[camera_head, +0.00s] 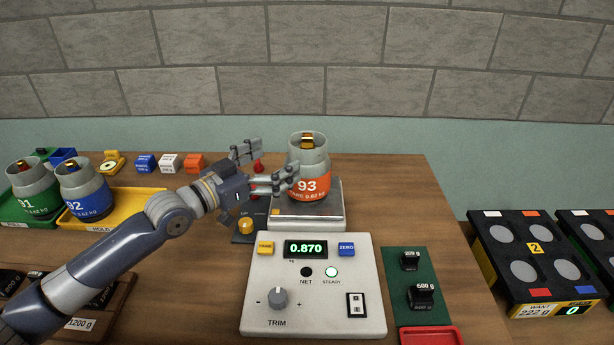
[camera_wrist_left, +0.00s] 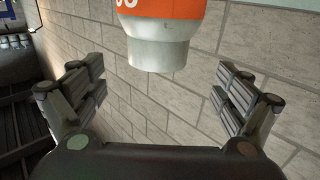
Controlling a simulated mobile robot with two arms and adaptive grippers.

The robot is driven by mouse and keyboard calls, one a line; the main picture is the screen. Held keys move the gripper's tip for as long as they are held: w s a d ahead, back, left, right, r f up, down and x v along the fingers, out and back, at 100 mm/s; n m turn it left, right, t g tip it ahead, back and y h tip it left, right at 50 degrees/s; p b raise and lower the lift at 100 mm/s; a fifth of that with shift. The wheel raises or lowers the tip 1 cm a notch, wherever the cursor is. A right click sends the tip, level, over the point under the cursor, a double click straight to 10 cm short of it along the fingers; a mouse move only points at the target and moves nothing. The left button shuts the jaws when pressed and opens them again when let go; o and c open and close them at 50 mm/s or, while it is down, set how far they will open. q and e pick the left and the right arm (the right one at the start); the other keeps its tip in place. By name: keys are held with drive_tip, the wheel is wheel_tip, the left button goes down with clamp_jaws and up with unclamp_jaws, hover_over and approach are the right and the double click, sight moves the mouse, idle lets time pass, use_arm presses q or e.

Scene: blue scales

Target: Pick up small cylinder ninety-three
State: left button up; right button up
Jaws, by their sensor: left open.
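Small cylinder 93 (camera_head: 308,186) is grey with an orange band and a brass-coloured top. It stands upright on the scale plate (camera_head: 330,212) in the head view. In the left wrist view its orange band and grey end (camera_wrist_left: 158,50) show at the top centre, beyond the fingertips. My left gripper (camera_head: 262,167) is open at the cylinder's left side, its fingers pointing toward it. In the left wrist view the space between the fingers (camera_wrist_left: 164,92) is empty. Whether a finger touches the cylinder is unclear. My right gripper is not seen.
The scale console (camera_head: 315,290) reads 0.870. Cylinders 91 (camera_head: 32,190) and 92 (camera_head: 84,190) stand on green and yellow trays at the left. Black weights sit on a green mat (camera_head: 408,262) at the right. A black rack (camera_head: 530,250) stands beyond the table's right edge.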

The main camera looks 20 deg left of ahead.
sight(293, 149)
use_arm(q)
drive_tip(key=x, duration=0.4)
drive_tip(key=shift+w+d+r+p, duration=0.1)
drive_tip(key=shift+d+p, duration=0.05)
drive_tip(key=shift+p, duration=0.25)
drive_tip(key=shift+w+d+r, duration=0.1)
drive_tip(key=shift+w, duration=0.05)
drive_tip(key=p+x, duration=0.2)
drive_tip(key=x, duration=0.3)
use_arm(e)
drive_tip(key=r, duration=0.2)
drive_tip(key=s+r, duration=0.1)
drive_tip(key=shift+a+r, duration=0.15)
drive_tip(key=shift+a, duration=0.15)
use_arm(q)
drive_tip(key=c, duration=2.1)
drive_tip(key=shift+r, duration=0.1)
drive_tip(key=shift+c, duration=0.5)
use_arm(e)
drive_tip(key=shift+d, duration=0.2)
use_arm(q)
drive_tip(key=shift+r, duration=0.1)
